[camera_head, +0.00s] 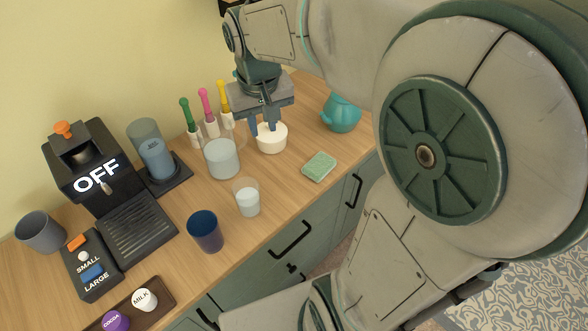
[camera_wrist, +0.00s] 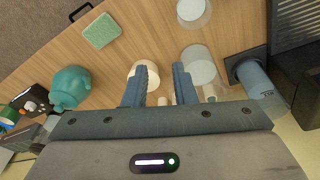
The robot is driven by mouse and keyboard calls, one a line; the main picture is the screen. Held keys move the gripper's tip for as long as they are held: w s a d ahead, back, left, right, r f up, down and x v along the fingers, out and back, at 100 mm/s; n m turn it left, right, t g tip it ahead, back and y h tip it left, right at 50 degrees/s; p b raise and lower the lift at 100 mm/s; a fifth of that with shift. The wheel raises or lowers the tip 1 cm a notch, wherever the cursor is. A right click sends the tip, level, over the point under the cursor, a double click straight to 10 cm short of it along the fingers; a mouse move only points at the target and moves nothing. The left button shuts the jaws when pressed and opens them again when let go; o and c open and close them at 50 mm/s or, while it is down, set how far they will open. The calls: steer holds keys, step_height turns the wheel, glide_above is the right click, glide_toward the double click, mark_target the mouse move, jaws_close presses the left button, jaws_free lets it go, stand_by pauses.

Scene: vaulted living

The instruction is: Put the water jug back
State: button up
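A blue container with a label (camera_head: 155,158) stands on a black base beside the coffee machine, in front of a taller translucent cylinder (camera_head: 143,131). The blue container also shows at right in the wrist view (camera_wrist: 258,82). A larger pale translucent vessel (camera_head: 222,160) stands on the counter, and it also shows in the wrist view (camera_wrist: 198,68). I cannot tell which of these is the water jug. My gripper (camera_head: 268,130) points down above a small white cup (camera_head: 271,143). In the wrist view my gripper (camera_wrist: 164,82) is open, with nothing visible held between its fingers.
The coffee machine (camera_head: 88,160) reads OFF. Colored-handled tools (camera_head: 207,110) stand behind.

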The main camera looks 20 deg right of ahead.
steer(key=s+d+f+t, duration=0.1)
steer(key=s+d+f, duration=0.1)
steer(key=s, duration=1)
steer(key=shift+s+f, duration=0.2)
steer(key=shift+f, duration=0.3)
